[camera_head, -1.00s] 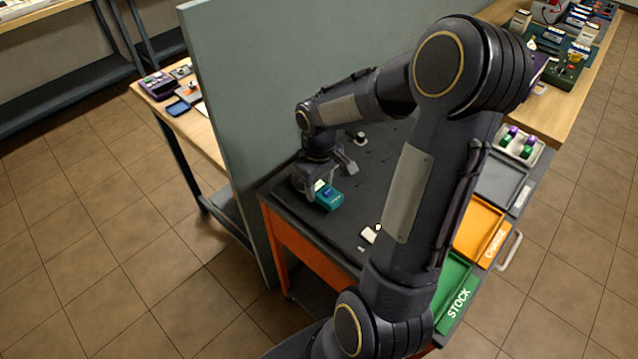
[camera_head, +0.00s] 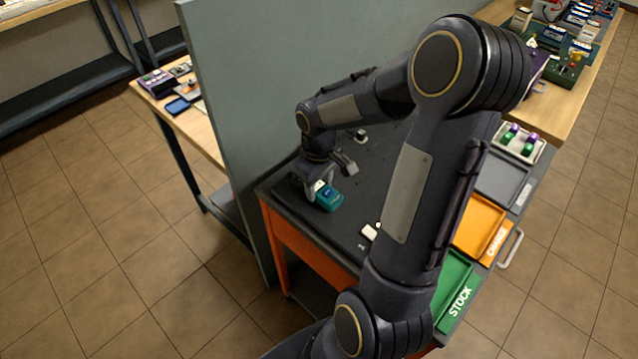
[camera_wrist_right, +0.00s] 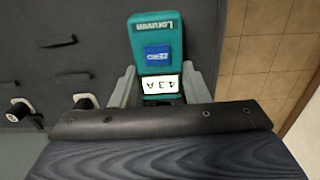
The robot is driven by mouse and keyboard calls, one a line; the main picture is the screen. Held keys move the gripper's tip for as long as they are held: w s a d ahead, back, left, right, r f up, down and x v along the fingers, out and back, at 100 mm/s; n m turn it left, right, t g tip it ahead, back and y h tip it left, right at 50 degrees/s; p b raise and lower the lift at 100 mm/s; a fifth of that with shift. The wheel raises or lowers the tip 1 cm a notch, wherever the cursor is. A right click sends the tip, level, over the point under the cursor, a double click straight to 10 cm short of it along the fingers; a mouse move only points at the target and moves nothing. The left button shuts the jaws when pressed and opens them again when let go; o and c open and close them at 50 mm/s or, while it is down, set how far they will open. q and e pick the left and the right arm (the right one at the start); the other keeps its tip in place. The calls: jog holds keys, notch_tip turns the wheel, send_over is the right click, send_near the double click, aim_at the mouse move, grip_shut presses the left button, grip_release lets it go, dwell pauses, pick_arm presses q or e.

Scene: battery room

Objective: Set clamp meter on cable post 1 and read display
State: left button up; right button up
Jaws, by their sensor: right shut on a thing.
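My right gripper (camera_head: 318,185) is shut on the teal clamp meter (camera_head: 328,198) above the black cart top, near the grey panel. In the right wrist view the meter (camera_wrist_right: 156,32) sits between the fingers (camera_wrist_right: 160,88), with a blue patch and a lit white display (camera_wrist_right: 161,84). The display seems to read 4.3 A; its characters are small and turned. Two posts with pale ends, one nearer the meter (camera_wrist_right: 86,101) and one at the far left (camera_wrist_right: 20,110), show beside it. Whether the jaws enclose a post is hidden. My left gripper is out of view.
The grey panel (camera_head: 225,100) stands close on the left of the cart. A small white block (camera_head: 369,232) lies on the black cart top (camera_head: 340,240). Green STOCK (camera_head: 455,285), orange (camera_head: 480,225) and grey (camera_head: 500,178) trays line the right side. My arm hides the cart's middle.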

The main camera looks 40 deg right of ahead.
aim_at(318, 189)
jog(key=o, duration=0.9)
jog(key=shift+o, duration=0.2)
notch_tip(318, 189, up, 11)
jog(key=p, duration=0.8)
jog(key=shift+p, duration=0.4)
jog(key=s+a+r+m+t+y+b, duration=0.1)
jog(key=s+a+r+t+y, duration=0.1)
jog(key=s+a, duration=0.4)
jog(key=s+a+r+m+t+y+b, duration=0.1)
jog(key=s+a+r+t, duration=0.2)
jog(key=s+a+r, duration=0.2)
jog(key=s+a, duration=0.2)
jog(key=a, duration=0.2)
jog(key=shift+s+a+r+m+t+y, duration=0.2)
jog(key=shift+r+m+t+y, duration=0.1)
jog(key=shift+m+y, duration=0.1)
